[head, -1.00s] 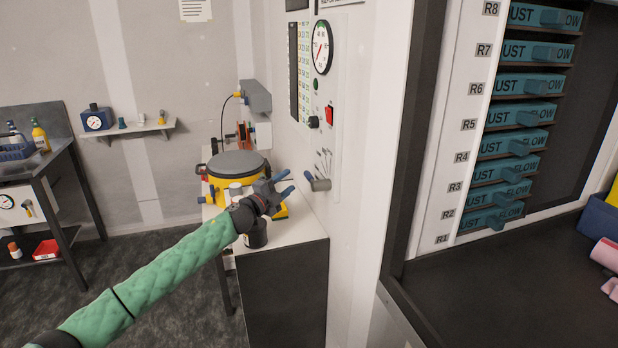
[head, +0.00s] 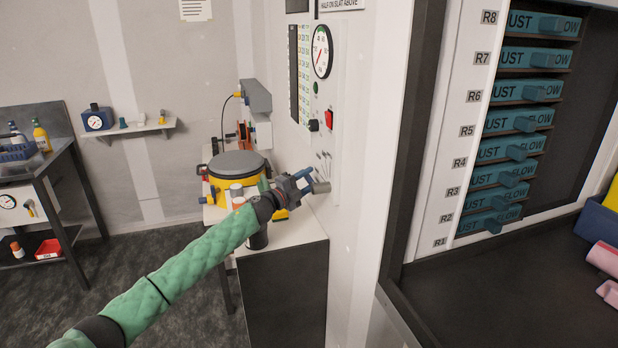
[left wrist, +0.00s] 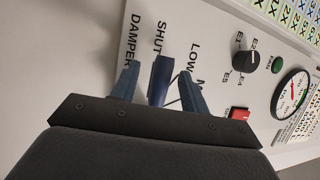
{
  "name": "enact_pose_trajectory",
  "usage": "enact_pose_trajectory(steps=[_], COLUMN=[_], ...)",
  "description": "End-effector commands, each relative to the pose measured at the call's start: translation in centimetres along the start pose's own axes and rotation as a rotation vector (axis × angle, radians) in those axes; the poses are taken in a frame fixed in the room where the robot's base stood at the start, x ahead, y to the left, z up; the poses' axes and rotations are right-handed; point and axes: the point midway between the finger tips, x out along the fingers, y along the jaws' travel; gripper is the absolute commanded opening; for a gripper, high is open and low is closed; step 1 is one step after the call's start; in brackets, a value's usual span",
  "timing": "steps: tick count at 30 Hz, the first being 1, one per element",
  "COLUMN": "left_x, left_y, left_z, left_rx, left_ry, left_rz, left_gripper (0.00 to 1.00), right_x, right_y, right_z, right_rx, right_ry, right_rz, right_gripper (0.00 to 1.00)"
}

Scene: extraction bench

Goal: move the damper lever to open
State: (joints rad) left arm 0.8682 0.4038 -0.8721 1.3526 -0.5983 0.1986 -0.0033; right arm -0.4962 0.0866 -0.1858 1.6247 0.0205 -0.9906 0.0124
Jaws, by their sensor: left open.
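In the left wrist view the lever (left wrist: 160,80) looks dark blue-grey and lies at the word SHUT, beside the DAMPER label. My left gripper (head: 306,180) is at the panel with its fingers open. In the left wrist view the fingers of this gripper (left wrist: 158,76) stand on both sides of the lever, with gaps visible. The lever's base is partly hidden by my gripper. My right gripper is in neither view.
Above the lever are a red switch (head: 329,120), a black knob (head: 314,125) and a round gauge (head: 322,51). A yellow pot with a grey lid (head: 238,164) stands on the bench behind my left wrist. Teal slats (head: 520,120) fill the rack at right.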

Motion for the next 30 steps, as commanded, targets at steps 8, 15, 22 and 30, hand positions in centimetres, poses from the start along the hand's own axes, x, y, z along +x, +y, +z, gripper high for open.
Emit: enact_pose_trajectory(steps=[8, 15, 22, 30], left_x=[0.82, 0.81, 0.8, 0.79], left_y=[0.01, -0.01, 0.01, 0.1], left_z=[-0.02, -0.02, -0.03, -0.05], left_rx=[0.0, 0.0, -0.001, 0.007], left_ry=[0.0, 0.0, 0.0, 0.002], left_rz=[0.0, 0.0, 0.0, -0.003], left_gripper=[0.45, 0.31, 0.0, 0.0], right_x=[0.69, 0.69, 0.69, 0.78], right_y=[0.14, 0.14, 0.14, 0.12], right_z=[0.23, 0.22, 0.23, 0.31], right_rx=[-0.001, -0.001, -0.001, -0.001], right_ry=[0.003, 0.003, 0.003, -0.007], right_rz=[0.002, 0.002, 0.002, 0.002], right_gripper=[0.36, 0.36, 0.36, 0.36])
